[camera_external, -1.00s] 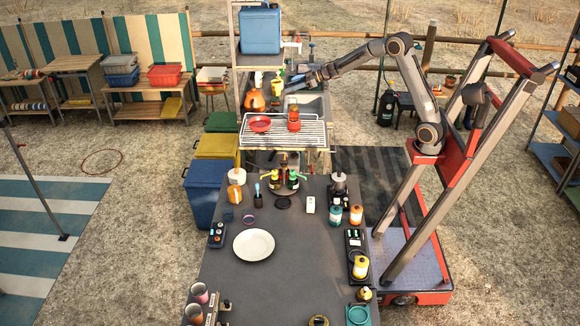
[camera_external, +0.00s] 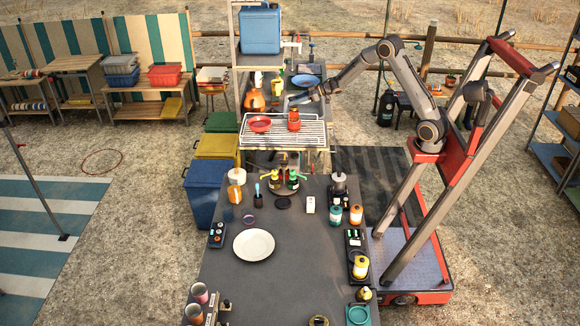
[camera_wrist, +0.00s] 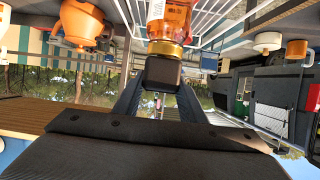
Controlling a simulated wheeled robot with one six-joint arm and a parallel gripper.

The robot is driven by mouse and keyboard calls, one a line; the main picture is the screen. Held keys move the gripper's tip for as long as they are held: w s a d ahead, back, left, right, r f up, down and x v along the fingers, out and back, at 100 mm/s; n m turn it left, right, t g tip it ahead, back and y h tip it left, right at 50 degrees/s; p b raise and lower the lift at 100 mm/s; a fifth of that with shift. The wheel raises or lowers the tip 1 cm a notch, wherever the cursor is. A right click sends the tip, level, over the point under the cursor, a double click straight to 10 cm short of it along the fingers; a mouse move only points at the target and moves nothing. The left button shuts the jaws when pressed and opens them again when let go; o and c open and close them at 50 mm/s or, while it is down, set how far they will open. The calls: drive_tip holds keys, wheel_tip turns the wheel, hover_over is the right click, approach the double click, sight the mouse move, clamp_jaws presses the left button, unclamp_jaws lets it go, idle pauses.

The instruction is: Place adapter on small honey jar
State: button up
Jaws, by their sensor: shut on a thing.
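The small honey jar (camera_external: 294,122), orange-red, stands upright on the white wire rack. In the wrist view, which looks upside down, the jar (camera_wrist: 170,20) is translucent orange with a gold band (camera_wrist: 165,48) at its end. My gripper (camera_external: 300,98) is just above the jar. In the wrist view it is shut on a dark blocky piece, seemingly the adapter (camera_wrist: 162,72), which lines up with the gold band and appears to meet it. I cannot tell whether they touch or whether the band belongs to jar or adapter. The adapter is too small to make out outside.
The wire rack (camera_external: 260,139) also bears a red dish (camera_external: 260,124). The dark table (camera_external: 295,255) in front holds a white plate (camera_external: 254,245) and several bottles.

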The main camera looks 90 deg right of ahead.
drive_tip(key=shift+f, duration=0.15)
drive_tip(key=o, duration=1.1)
drive_tip(key=shift+r, duration=0.25)
drive_tip(key=b+v, duration=0.2)
drive_tip(key=v, duration=1)
drive_tip(key=a+f+m+g+h, duration=0.1)
drive_tip(key=a+f+g, duration=0.15)
drive_tip(key=a, duration=0.55)
drive_tip(key=a+f+g+h, duration=0.15)
drive_tip(key=a+f, duration=0.25)
drive_tip(key=a, duration=0.5)
drive_tip(key=s+a+f+g, duration=0.2)
drive_tip(key=s+a+g, duration=0.1)
drive_tip(key=s+a, duration=0.4)
drive_tip(key=s+a+f+g+y, duration=0.1)
drive_tip(key=s+a+f+g, duration=0.1)
drive_tip(key=s+a, duration=0.5)
drive_tip(key=s+a+f+n+g+y, duration=0.1)
drive_tip(key=s+a+f+g, duration=0.2)
drive_tip(key=s+a, duration=0.4)
drive_tip(key=shift+s+a+f+g+y, duration=0.15)
drive_tip(key=shift+a+f, duration=0.2)
drive_tip(key=shift+a, duration=0.2)
drive_tip(key=shift+w+a+f+g+y, duration=0.1)
drive_tip(key=shift+a+f+g, duration=0.05)
drive_tip(key=shift+a+f, duration=0.3)
